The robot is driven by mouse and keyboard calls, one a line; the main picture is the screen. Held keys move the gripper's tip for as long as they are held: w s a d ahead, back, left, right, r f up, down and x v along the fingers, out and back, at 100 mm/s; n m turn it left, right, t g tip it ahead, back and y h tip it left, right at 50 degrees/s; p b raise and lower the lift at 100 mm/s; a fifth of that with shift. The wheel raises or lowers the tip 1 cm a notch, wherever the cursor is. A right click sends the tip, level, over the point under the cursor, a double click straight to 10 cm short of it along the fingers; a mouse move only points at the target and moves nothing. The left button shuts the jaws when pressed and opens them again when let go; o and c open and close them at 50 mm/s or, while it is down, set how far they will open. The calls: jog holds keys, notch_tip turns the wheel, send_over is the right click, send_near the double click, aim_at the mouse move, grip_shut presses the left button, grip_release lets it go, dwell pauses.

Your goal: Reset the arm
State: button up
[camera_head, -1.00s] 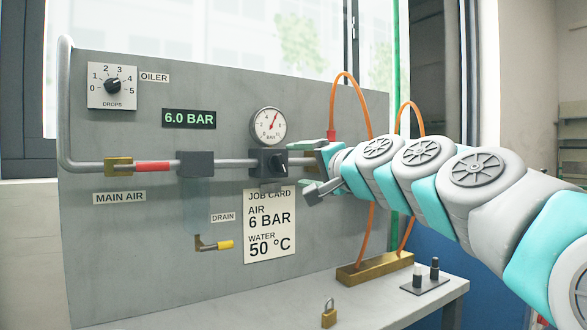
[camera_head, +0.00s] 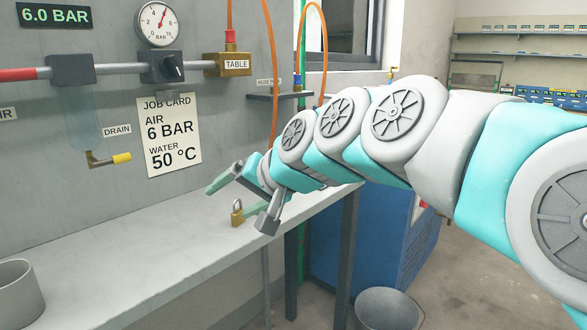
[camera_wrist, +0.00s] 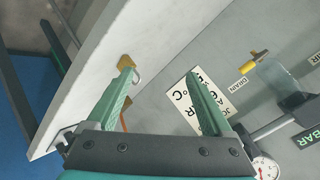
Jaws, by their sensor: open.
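My gripper (camera_head: 238,207) is open and empty over the bench, clear of the panel. In the wrist view its two green fingers (camera_wrist: 162,72) are spread apart with nothing between them. A brass padlock (camera_head: 237,216) stands on the bench (camera_head: 150,255) just behind the fingers in the head view. It also shows near the left fingertip in the wrist view (camera_wrist: 126,62). The regulator knob (camera_head: 173,67) on the air line is away from the gripper, up and to the left. The gauge (camera_head: 158,23) above it has a red needle.
The panel holds a job card (camera_head: 172,137), a yellow-handled drain (camera_head: 121,158) and a 6.0 BAR display (camera_head: 55,15). A grey cup (camera_head: 18,293) stands on the bench at left. A bucket (camera_head: 388,309) is on the floor by a blue cabinet (camera_head: 385,240). Orange hoses hang behind my arm.

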jog(key=s+d+f+g+h, duration=0.2)
jog(key=s+d+f+h, duration=0.1)
jog(key=s+d+f, duration=0.4)
jog(key=s+d+f+g+h, duration=0.2)
jog(key=s+d+f, duration=0.35)
jog(key=f, duration=0.45)
jog(key=s+d+f+g+h, duration=0.1)
jog(key=s+d+f+g, duration=0.1)
jog(key=s+d+f, duration=0.3)
jog(key=s+d+f+g+h, duration=0.2)
jog(key=s+d+f, duration=0.3)
jog(key=s+d, duration=0.3)
jog(key=s, duration=0.4)
jog(key=shift+s+d+f+g+h, duration=0.2)
jog(key=shift+s+f+g+h, duration=0.1)
jog(key=shift+s+g, duration=0.1)
jog(key=shift+w+r, duration=0.1)
